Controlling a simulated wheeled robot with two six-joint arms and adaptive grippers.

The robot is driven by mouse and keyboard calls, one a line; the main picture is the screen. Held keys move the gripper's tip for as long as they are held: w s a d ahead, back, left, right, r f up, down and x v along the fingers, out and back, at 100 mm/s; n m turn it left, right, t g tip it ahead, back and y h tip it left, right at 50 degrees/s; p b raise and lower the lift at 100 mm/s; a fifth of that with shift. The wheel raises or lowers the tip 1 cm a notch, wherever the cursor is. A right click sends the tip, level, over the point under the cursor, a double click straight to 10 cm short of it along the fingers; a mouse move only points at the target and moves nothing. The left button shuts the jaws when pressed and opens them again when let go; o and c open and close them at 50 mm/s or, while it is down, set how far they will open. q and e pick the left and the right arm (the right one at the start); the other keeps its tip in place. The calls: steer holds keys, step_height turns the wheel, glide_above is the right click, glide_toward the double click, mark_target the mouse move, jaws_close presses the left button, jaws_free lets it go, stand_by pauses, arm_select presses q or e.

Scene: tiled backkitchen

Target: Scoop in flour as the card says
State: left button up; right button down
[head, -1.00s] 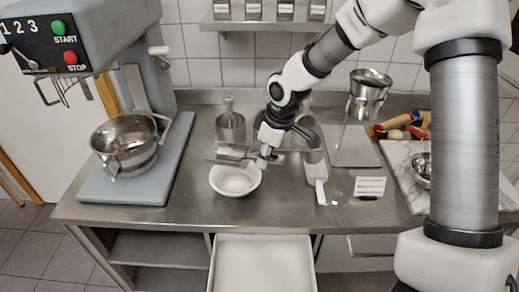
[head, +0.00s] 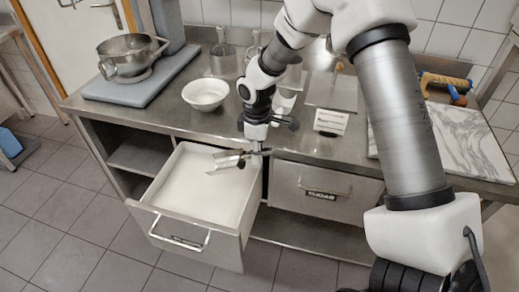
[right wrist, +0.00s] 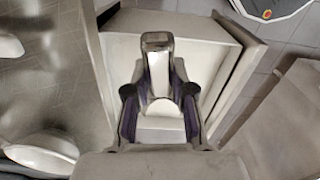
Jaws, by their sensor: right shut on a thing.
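My right gripper (head: 257,150) is shut on a metal scoop (head: 228,160) over the right side of the open drawer. The scoop also shows between the fingers in the right wrist view (right wrist: 158,62). The open drawer (head: 165,228) holds white flour (head: 195,190). I cannot tell whether the scoop touches the flour or has any in it. The white bowl (head: 205,94) stands on the counter behind the drawer; its contents are hard to make out. The card (head: 331,121) stands on the counter to the right, its text too small to read. My left gripper is not in view.
The mixer's steel bowl (head: 128,56) stands on the grey base at the back left. A shut drawer (head: 300,185) labelled SUGAR is right of the open one. A marble slab (head: 450,140) lies at the right. The counter's front edge is close to my right arm.

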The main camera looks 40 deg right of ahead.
steer(key=shift+w+a+f+b, duration=0.1)
steer(key=shift+w+f+b, duration=0.15)
steer(key=shift+f, duration=0.35)
steer(key=f+b, duration=0.2)
steer(key=f, duration=0.1)
steer(key=f+b, duration=0.2)
steer(key=b, duration=0.1)
steer(key=a+f+b, duration=0.1)
steer(key=f+b, duration=0.1)
steer(key=f, duration=0.1)
steer(key=shift+w+f, duration=0.3)
steer(key=shift+f, duration=0.05)
steer(key=shift+f+b, duration=0.2)
steer(key=shift+b, duration=0.1)
steer(key=shift+f, duration=0.3)
steer(key=shift+w+a+r, duration=0.1)
steer(key=shift+a, duration=0.05)
steer(key=shift+w+a+p, duration=0.4)
steer(key=shift+p, duration=0.05)
